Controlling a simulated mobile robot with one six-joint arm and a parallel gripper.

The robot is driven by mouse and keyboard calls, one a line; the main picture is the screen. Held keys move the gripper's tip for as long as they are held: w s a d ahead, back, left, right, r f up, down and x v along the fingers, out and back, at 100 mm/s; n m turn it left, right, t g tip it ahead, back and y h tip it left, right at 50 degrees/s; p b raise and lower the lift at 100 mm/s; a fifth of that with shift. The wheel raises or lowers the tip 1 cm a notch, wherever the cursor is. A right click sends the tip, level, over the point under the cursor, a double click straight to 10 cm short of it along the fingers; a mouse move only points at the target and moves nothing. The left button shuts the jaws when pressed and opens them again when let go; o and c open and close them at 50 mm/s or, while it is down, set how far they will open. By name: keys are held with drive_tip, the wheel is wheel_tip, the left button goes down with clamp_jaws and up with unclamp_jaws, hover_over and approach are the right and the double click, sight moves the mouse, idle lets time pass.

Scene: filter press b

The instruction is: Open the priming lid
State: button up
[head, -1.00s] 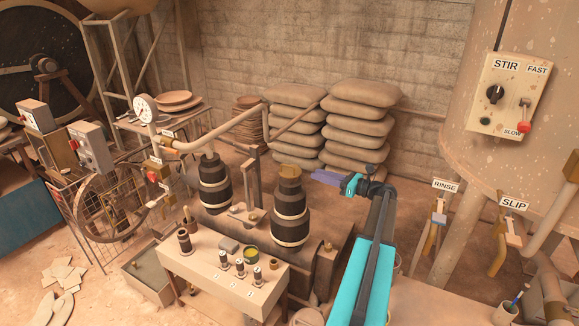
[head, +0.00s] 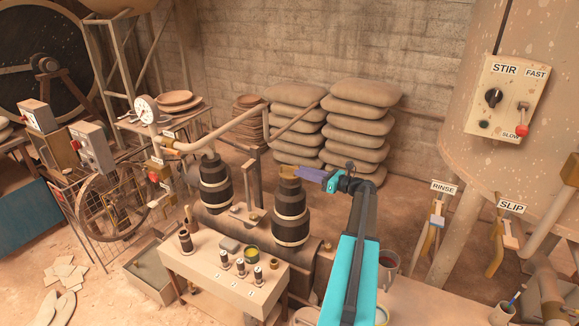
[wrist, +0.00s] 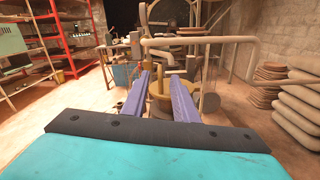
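The dark, pale-banded vessel (head: 290,212) on the right of the pair stands at mid-picture in the head view. A small brass-coloured piece at its top (head: 288,167) looks like the priming lid; I read no label on it. My gripper (head: 302,171) reaches in from the right, its purple fingers level with this top and overlapping it in the picture. In the wrist view my gripper (wrist: 161,76) has its fingers apart, with a brass-coloured shape (wrist: 160,88) showing in the gap. I cannot tell whether the fingers touch it, or whether the lid is raised.
A second banded vessel (head: 214,190) and a pipe (head: 225,127) stand left of the lid. A pale table (head: 205,268) with small canisters stands in front. Stacked sacks (head: 360,130) are behind. A tank with a STIR panel (head: 512,95) and RINSE and SLIP valves is at right.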

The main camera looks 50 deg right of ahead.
sight(289, 167)
drive_tip(key=shift+p+x, duration=0.9)
drive_tip(key=shift+x, duration=2.55)
drive_tip(key=shift+f, duration=0.1)
clamp_jaws()
